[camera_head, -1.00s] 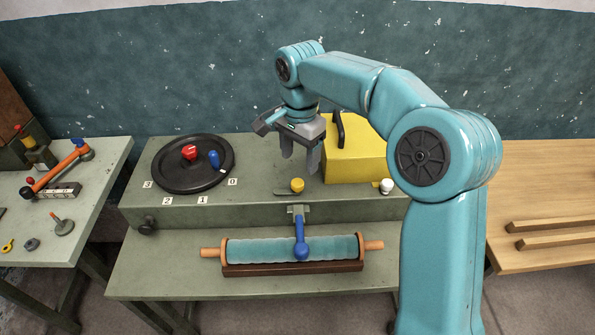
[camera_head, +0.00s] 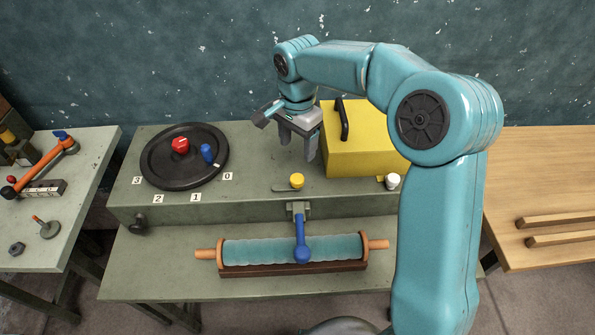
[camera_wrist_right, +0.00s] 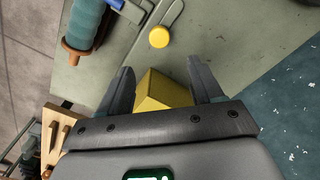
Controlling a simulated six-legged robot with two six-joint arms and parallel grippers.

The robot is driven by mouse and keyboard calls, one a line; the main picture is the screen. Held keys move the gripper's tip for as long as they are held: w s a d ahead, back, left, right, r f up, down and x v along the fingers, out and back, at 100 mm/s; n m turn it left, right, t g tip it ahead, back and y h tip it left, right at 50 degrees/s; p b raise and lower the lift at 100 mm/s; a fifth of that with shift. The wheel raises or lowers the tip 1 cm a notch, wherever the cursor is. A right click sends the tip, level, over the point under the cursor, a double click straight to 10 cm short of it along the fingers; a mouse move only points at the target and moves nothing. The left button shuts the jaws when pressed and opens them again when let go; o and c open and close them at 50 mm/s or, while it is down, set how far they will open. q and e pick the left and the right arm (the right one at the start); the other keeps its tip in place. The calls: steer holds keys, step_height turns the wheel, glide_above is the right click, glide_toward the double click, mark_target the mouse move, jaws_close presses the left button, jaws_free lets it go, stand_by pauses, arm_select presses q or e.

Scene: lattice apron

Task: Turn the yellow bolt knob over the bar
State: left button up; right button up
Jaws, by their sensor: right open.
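The yellow bolt knob (camera_head: 296,181) stands on the grey-green bench top, at the right end of a thin flat grey bar (camera_head: 281,189). In the right wrist view the knob (camera_wrist_right: 159,37) is a round yellow cap just beyond the fingertips, roughly midway between them. My right gripper (camera_head: 297,157) is open and empty. It points down above and behind the knob, apart from it. Its two fingers (camera_wrist_right: 160,68) also show in the right wrist view. My left gripper is not in view.
A yellow box (camera_head: 360,160) with a black handle stands close right of the gripper. A black dial (camera_head: 160,178) with red and blue knobs is at left. A blue lever (camera_head: 301,238) reaches over a teal roller (camera_head: 260,250) in front. A white knob (camera_head: 393,181) is at right.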

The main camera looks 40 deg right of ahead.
mark_target(298, 177)
step_height(298, 177, down, 11)
steer(key=shift+a+f+p, duration=0.1)
steer(key=shift+p, duration=0.45)
steer(key=shift+s+f, duration=0.1)
steer(key=shift+f, duration=0.05)
steer(key=c, duration=1.1)
